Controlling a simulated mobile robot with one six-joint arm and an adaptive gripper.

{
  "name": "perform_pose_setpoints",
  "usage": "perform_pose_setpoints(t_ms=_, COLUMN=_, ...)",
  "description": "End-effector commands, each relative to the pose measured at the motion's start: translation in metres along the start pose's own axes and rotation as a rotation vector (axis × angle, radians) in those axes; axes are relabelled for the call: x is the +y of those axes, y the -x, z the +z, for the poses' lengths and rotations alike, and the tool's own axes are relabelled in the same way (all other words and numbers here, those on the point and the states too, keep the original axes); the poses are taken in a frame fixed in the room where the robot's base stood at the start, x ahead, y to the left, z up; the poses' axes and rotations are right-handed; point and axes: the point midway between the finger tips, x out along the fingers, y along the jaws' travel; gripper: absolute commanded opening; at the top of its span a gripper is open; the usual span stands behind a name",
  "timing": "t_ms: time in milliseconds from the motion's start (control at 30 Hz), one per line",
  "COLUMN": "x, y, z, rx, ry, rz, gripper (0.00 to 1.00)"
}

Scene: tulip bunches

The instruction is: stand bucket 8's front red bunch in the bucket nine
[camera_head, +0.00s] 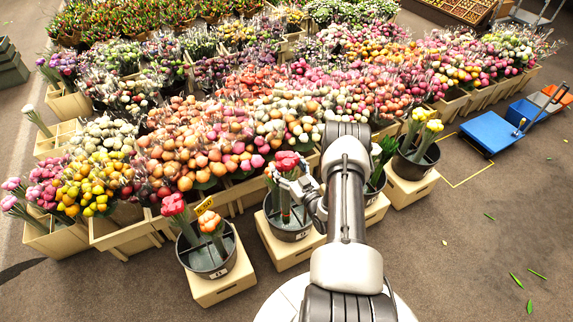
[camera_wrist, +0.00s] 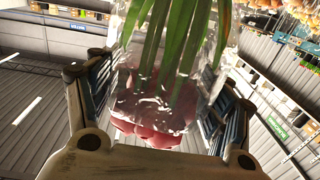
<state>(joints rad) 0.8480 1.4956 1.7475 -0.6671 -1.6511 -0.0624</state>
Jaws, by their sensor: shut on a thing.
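My gripper (camera_head: 291,184) is shut on a red tulip bunch (camera_head: 287,161) at the middle bucket (camera_head: 288,232). In the wrist view the bunch's red heads (camera_wrist: 150,132) and green stems, in clear wrap, lie between the two fingers (camera_wrist: 160,100). In the head view its stems run down at the bucket's mouth; I cannot tell how deep they reach. The left bucket (camera_head: 209,268) holds a red-pink bunch (camera_head: 173,205) and a salmon bunch (camera_head: 211,222). A bucket (camera_head: 375,184) is partly hidden behind my arm. The bucket labels are too small to read surely.
The buckets stand on beige crates (camera_head: 222,290). The right bucket (camera_head: 418,168) holds pale yellow bunches. Dense tulip crates fill the space behind. A blue trolley (camera_head: 490,132) stands at the right. The floor at the front right is clear except for scattered leaves.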

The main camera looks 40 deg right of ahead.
Motion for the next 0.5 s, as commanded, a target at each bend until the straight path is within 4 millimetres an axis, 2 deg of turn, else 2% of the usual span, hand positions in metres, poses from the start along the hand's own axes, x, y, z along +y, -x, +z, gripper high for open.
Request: perform_pose_setpoints(t_ms=500, x=0.000, y=0.000, z=0.051, rx=0.003, ry=0.001, rz=0.000, gripper=0.40)
